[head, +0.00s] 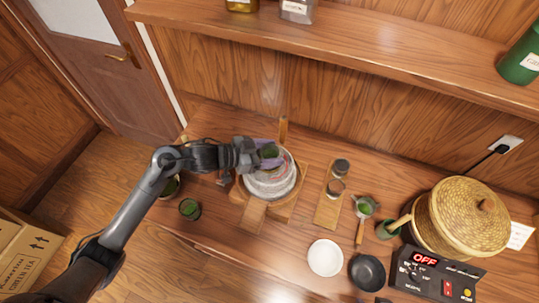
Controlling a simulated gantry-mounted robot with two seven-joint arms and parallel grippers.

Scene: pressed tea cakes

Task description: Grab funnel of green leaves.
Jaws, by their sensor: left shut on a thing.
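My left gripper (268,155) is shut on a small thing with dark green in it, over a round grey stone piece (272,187). The purple fingers hide most of the held thing, so I cannot tell its full shape. A small vessel of green leaves with a wooden handle (364,208) lies on the counter to the right, apart from the gripper. A dark cup with green contents (189,208) stands at the left. My right gripper is not in view.
The stone piece sits on a wooden stand (253,215). To the right are two small jars on a wooden board (327,211), a white bowl (325,257), a black bowl (367,272), a lidded woven basket (465,216) and a control box reading OFF (430,277). A shelf (380,45) runs above.

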